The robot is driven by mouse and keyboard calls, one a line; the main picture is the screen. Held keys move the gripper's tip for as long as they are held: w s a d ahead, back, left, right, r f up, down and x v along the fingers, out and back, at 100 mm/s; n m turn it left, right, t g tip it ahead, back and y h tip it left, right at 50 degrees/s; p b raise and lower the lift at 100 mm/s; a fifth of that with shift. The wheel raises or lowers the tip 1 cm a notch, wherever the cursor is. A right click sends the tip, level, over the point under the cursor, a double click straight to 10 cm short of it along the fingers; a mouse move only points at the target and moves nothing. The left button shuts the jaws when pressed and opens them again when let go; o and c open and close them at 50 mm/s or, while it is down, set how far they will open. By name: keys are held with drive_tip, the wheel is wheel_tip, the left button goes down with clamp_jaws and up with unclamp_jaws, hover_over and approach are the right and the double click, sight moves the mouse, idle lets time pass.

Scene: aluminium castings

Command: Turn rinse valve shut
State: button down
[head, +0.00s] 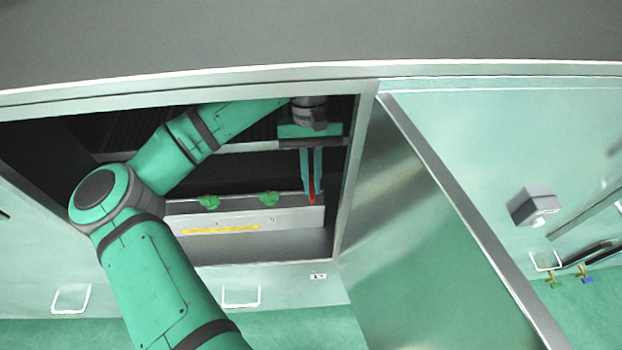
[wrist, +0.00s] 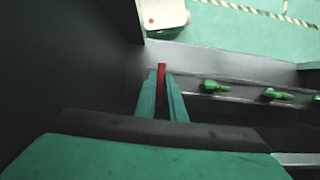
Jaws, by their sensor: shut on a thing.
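A red valve handle (head: 311,190) sits at the right end of a pale valve box inside the open cabinet. It also shows in the wrist view (wrist: 162,69), as a narrow red bar pointing away from me. My gripper (head: 311,185) reaches down into the cabinet with its two teal fingers on either side of the red handle. In the wrist view my gripper (wrist: 161,75) is shut on the handle near the fingertips. The handle's lower part is hidden between the fingers.
Two green valve handles (head: 208,202) (head: 269,198) stand on the same box (head: 290,218), left of the red one. A yellow strip (head: 220,230) marks the box front. The cabinet's right frame (head: 355,180) is close to my gripper. An open door panel (head: 400,220) stands right.

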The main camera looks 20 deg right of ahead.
drive_tip(key=c, duration=1.8)
unclamp_jaws()
drive_tip(key=shift+c, duration=0.2)
drive_tip(key=shift+v, duration=3.8)
